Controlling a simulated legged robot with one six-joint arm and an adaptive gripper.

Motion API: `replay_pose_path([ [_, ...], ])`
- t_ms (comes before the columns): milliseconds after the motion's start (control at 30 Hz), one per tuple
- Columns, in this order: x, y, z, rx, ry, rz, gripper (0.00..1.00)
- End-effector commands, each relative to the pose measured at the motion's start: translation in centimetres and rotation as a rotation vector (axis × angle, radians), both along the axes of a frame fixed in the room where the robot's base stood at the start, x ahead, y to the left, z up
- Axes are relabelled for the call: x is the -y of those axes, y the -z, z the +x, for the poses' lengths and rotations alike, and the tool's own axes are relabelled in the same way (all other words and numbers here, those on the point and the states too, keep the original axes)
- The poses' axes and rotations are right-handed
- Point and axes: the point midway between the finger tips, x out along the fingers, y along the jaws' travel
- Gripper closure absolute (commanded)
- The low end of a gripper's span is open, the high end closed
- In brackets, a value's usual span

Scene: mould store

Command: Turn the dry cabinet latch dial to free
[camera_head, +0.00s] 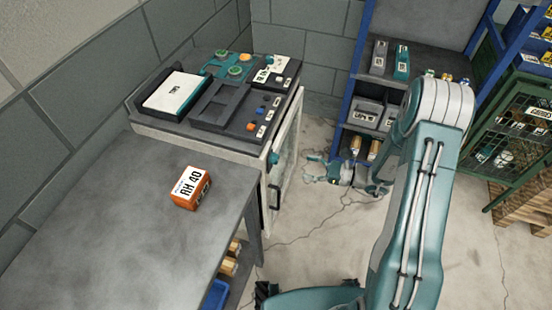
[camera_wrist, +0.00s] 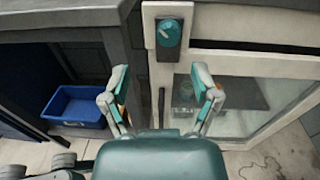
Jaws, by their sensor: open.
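The dry cabinet (camera_head: 292,135) stands at the end of the bench, with a pale frame and a glass door. Its teal latch dial (camera_head: 273,158) is on the upper front; in the wrist view the dial (camera_wrist: 168,32) sits on a dark plate on the pale frame. A pale mark shows on the dial, but I cannot read its setting. My gripper (camera_head: 308,168) is open and empty, its fingers pointing toward the cabinet front, apart from the dial. In the wrist view my gripper's fingertips (camera_wrist: 160,73) lie below the dial, spread wide.
The cabinet's dark handle (camera_head: 274,195) is below the dial. A blue bin (camera_wrist: 78,106) is under the bench. Blue-framed shelves (camera_head: 366,35) stand behind my arm. Open floor lies before the cabinet.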

Motion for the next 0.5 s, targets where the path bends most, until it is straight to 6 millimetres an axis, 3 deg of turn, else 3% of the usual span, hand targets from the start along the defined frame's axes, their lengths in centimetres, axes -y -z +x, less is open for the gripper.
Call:
replay_pose_path([
  [100, 0.5, 1.4, 0.4, -0.031, 0.05, 0.037, 0.21],
  [233, 0.1, 1.7, 0.7, -0.037, 0.062, 0.046, 0.21],
  [500, -4.1, 1.7, 2.1, -0.035, 0.056, 0.044, 0.21],
])
